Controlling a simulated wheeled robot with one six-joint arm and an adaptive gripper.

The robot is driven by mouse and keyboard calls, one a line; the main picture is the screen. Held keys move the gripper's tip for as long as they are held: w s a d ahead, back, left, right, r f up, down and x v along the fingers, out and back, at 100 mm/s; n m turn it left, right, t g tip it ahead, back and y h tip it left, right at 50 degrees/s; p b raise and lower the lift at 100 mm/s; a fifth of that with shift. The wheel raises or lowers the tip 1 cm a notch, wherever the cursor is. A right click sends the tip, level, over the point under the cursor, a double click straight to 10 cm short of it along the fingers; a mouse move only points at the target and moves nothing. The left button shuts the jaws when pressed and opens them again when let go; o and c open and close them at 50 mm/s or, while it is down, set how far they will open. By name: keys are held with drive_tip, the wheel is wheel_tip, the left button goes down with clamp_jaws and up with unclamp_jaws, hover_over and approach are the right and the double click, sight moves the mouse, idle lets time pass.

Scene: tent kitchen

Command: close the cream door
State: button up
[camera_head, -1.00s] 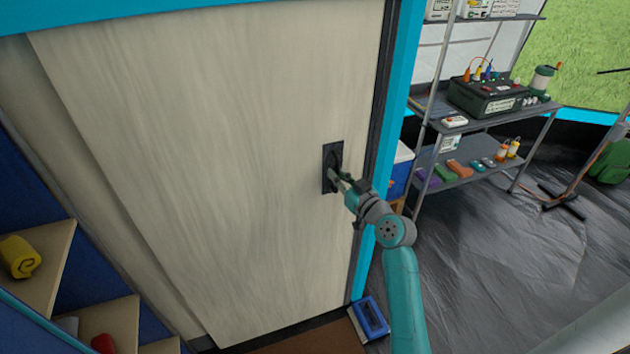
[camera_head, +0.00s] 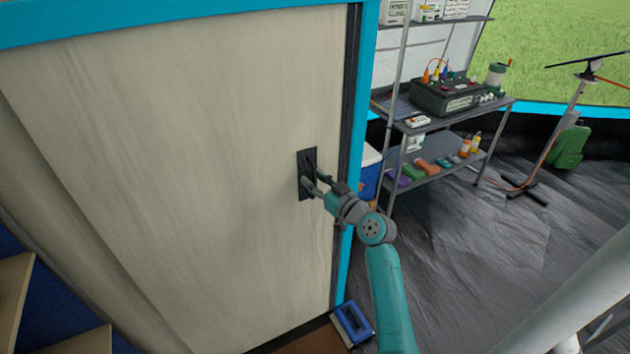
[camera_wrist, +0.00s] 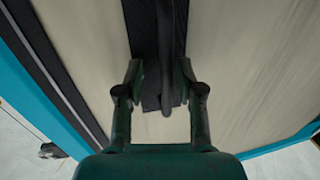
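The cream door (camera_head: 190,160) fills the left and middle of the head view. Its right edge lies along the dark strip of the blue frame, with no gap that I can see. A dark handle plate (camera_head: 307,160) sits near that edge. My gripper (camera_head: 318,184) is in front of the plate with its fingers apart. In the wrist view, the two fingertips of my gripper (camera_wrist: 160,75) stand either side of the dark handle bar (camera_wrist: 166,60). The bar is between them and neither finger is clearly pressed on it.
The blue door frame (camera_head: 358,140) stands just right of my gripper. Beyond it is a metal shelf rack (camera_head: 470,115) with a black box and small goods. A blue dustpan-like item (camera_head: 352,323) lies by the frame's foot. Wooden shelves (camera_head: 14,290) are at lower left.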

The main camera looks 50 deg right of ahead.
drive_tip(key=s+a, duration=0.1)
drive_tip(key=s, duration=1.1)
drive_tip(key=shift+a, duration=0.2)
drive_tip(key=s+a+f+m+g+h, duration=0.1)
drive_tip(key=s+a+f+g, duration=0.1)
drive_tip(key=s+a+f, duration=0.45)
drive_tip(key=s+a+f+m+g, duration=0.15)
drive_tip(key=s+a+f, duration=0.25)
drive_tip(key=a+f, duration=0.5)
drive_tip(key=s+a+r+n+y, duration=0.1)
drive_tip(key=s+a+r+n, duration=0.1)
drive_tip(key=s+a, duration=0.4)
drive_tip(key=s+a+r+n+y, duration=0.2)
drive_tip(key=s+a+r, duration=0.3)
drive_tip(key=s, duration=1)
drive_tip(key=shift+s+a+r, duration=0.2)
drive_tip(key=shift+a+r, duration=0.05)
drive_tip(key=shift+a, duration=0.9)
